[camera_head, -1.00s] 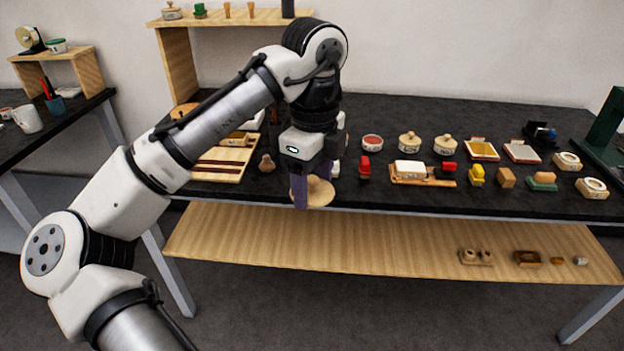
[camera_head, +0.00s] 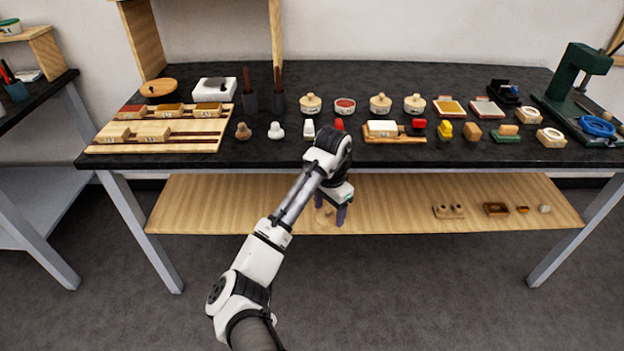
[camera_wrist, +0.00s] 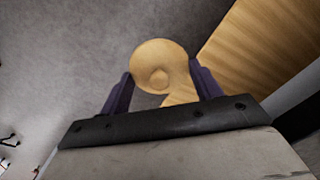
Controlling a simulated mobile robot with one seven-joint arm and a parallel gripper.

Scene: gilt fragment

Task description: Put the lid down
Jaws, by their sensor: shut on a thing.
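The lid is a round, pale wooden disc with a small knob. In the wrist view the lid (camera_wrist: 150,52) sits between the two dark fingers of my gripper (camera_wrist: 162,72), which is shut on it. In the head view my gripper (camera_head: 331,210) hangs in front of the workbench, below the top's front edge and before the lower shelf. The lid (camera_head: 323,217) shows there partly, behind and beside the fingers. On the bench stands an open pot with red contents (camera_head: 345,105), with no lid on it.
Lidded pots (camera_head: 311,103) and (camera_head: 380,103) stand beside the open pot. A board with blocks (camera_head: 160,133) lies at the left of the black bench top (camera_head: 300,150). Several stamps and pads fill the right. The wooden lower shelf (camera_head: 240,205) is mostly bare, with small items at right.

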